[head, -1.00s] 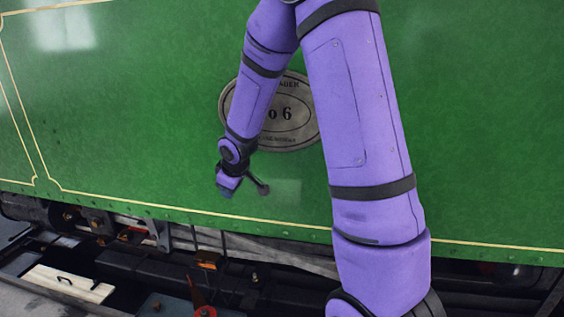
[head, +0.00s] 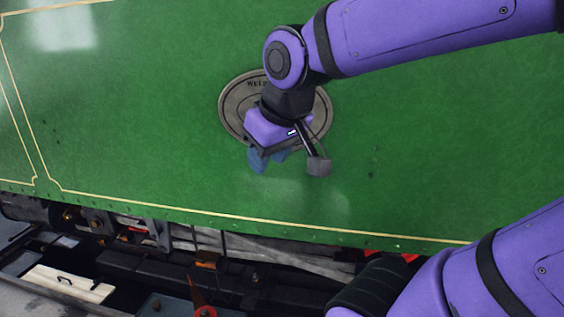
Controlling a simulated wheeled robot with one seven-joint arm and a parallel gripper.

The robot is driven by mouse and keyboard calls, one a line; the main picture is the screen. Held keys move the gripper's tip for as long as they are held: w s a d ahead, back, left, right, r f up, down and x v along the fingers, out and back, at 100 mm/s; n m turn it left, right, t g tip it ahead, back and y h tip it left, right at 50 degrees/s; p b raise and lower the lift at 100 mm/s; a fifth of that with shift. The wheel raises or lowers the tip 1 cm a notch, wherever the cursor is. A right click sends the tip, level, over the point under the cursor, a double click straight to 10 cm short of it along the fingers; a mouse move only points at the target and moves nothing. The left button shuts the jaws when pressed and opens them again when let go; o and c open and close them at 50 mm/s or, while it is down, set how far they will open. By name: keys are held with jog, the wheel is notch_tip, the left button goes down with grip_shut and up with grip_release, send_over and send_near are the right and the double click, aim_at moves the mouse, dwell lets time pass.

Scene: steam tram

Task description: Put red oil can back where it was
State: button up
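I cannot pick out the red oil can for certain. A red tapered piece with a ring-like end (head: 197,297) shows at the bottom edge, cut off by the frame. Another bit of red (head: 408,257) shows below the green panel, mostly hidden behind my arm. My gripper (head: 269,159) hangs in front of the green panel, just below the centre of the oval plate.
The green side panel (head: 120,120) of the tram fills most of the view, with an oval plate (head: 232,108) on it. Below its yellow-lined edge lies dark running gear (head: 150,265). A pale wooden board (head: 68,284) with a dark handle lies at lower left.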

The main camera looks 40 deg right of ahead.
jog(key=shift+y, duration=0.3)
jog(key=s, duration=0.3)
jog(key=s+a, duration=0.1)
jog(key=shift+s+r, duration=0.25)
jog(key=shift+s, duration=0.15)
dwell(0.7)
